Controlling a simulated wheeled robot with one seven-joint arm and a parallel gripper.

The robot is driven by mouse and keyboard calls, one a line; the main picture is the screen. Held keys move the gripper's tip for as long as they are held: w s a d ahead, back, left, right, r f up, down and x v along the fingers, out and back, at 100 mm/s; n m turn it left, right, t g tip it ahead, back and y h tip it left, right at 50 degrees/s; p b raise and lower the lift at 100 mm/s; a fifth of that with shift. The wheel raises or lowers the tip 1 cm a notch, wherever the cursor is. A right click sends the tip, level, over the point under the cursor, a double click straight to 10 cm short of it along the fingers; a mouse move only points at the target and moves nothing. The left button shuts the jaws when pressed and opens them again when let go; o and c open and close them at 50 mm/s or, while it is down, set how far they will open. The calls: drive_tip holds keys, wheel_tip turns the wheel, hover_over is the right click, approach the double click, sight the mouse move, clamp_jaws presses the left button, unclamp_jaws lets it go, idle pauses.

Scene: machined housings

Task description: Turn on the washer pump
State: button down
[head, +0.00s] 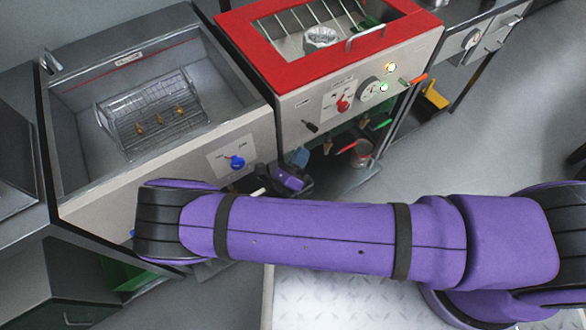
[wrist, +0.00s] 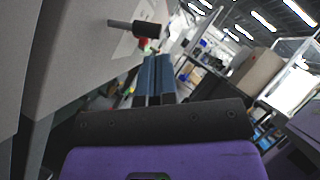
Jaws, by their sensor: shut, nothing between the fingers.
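The red-topped machine (head: 235,32) has a pale front panel with a red knob (head: 343,105), a black-ended lever (head: 311,127), a round gauge (head: 371,89) and lit lamps. I cannot read which control is for the pump. My gripper (head: 301,157) is below the lever, its blue fingers together and empty. In the wrist view, the fingers (wrist: 155,75) point forward, with the black-ended lever (wrist: 147,29) above them, apart from them. The red knob (wrist: 142,42) shows partly behind the lever.
A steel sink (head: 70,95) with a wire basket (head: 155,115) of brass parts is at the left, with a blue knob (head: 237,162) on its front. Red-handled and green-handled valves and a pot (head: 361,154) are under the machine. Open floor lies to the right.

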sight(310, 126)
drive_tip(key=shift+x, duration=2.5)
drive_tip(key=r+n+y, duration=0.1)
drive_tip(key=n+y, duration=0.1)
drive_tip(key=n, duration=0.1)
drive_tip(key=shift+w+a+r, duration=0.1)
drive_tip(key=shift+a+r, duration=0.05)
drive_tip(key=shift+r, duration=0.2)
